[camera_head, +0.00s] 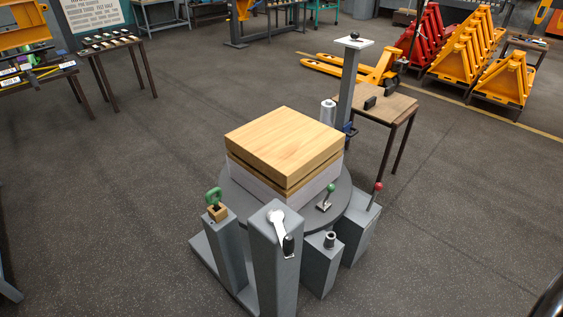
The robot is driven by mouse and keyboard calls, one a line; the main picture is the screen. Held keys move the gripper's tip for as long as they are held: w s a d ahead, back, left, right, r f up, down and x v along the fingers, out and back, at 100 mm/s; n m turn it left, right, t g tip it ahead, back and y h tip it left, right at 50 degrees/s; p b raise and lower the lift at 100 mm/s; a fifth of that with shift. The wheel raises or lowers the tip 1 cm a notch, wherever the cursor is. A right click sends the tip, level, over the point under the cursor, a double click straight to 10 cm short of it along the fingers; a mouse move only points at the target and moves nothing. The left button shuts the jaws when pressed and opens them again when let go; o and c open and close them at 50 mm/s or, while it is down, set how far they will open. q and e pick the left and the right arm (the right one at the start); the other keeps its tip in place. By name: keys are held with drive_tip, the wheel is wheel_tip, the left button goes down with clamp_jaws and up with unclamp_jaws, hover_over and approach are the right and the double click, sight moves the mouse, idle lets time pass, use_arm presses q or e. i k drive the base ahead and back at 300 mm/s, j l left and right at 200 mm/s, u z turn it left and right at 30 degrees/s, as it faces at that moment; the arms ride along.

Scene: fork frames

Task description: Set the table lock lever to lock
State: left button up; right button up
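A round dark grey table (338,205) carries a stack of wooden blocks (286,145) with a pale layer under it. A short lever with a green knob (330,188) stands at the table's front right. A lever with a red knob (378,186) stands on a grey pedestal (358,234) at the right, tilted to the right. A crank with a black grip (289,243) hangs on the front pedestal. I cannot tell from any label which is the table lock lever, or its set position. Neither of my grippers is in view.
A green handle (213,195) stands on the left pedestal. A grey post (348,85) and a small wooden table (386,107) stand behind. A yellow pallet jack (355,70) and yellow racks are farther back. The floor in front and to the right is clear.

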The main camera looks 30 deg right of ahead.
sight(378, 185)
drive_tip(key=z, duration=1.7)
drive_tip(key=i+l+z, duration=0.2)
drive_tip(key=i+z, duration=0.2)
drive_tip(key=i, duration=0.25)
drive_tip(key=i+l+z, duration=0.15)
drive_tip(key=i, duration=0.55)
drive_tip(key=i+l+z, duration=0.2)
drive_tip(key=i, duration=0.55)
drive_tip(key=i+u, duration=0.45)
drive_tip(key=i+l+u, duration=0.15)
drive_tip(key=i+u, duration=0.15)
drive_tip(key=u, duration=0.15)
drive_tip(key=i+l+u, duration=0.3)
drive_tip(key=u, duration=0.2)
